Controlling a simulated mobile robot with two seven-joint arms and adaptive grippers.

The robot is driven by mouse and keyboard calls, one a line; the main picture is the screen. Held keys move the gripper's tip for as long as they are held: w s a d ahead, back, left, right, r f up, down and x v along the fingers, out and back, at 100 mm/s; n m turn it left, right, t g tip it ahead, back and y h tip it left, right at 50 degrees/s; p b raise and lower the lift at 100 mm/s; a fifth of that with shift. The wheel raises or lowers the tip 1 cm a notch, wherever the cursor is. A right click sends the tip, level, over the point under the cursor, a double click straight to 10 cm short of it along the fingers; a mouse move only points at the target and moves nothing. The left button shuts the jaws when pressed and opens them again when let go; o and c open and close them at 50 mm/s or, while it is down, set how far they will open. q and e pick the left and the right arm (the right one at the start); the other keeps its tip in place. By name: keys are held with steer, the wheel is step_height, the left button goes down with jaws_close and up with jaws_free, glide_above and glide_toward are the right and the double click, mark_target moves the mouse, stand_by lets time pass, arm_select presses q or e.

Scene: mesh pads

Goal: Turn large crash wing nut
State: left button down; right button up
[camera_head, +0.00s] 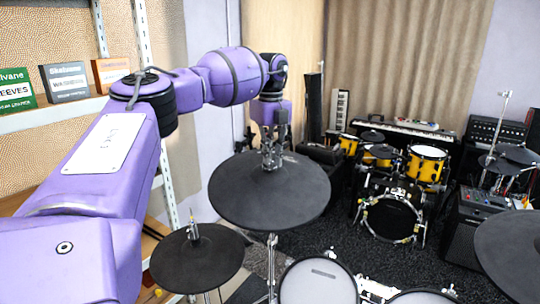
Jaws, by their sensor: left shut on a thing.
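The large crash cymbal (262,205) is a wide dark disc near the middle of the head view, on a metal stand. My left arm comes in from the left, and its gripper (271,160) points down at the cymbal's centre. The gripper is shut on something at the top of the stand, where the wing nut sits. The fingers hide the wing nut, so its shape and angle cannot be seen. My right gripper is not in view.
A smaller dark cymbal (197,262) stands at the lower left, with its bare stand top showing. Another cymbal (512,255) is at the right edge. White drum pads (318,284) lie below. A yellow drum kit (427,163) and a keyboard (400,129) stand behind. A shelf (60,116) is at the left.

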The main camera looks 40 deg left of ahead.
arm_select(q)
steer(key=m, duration=0.5)
steer(key=shift+r+y, duration=0.1)
steer(key=shift+y, duration=0.2)
steer(key=m, duration=0.5)
steer(key=shift+r+m, duration=0.1)
steer(key=shift+m, duration=0.3)
steer(key=m, duration=0.4)
steer(key=shift+y, duration=0.4)
steer(key=shift+r+m, duration=0.15)
steer(key=shift+m, duration=1.55)
steer(key=shift+t, duration=0.3)
steer(key=c, duration=1.9)
jaws_free()
steer(key=shift+f, duration=0.2)
steer(key=shift+r, duration=0.1)
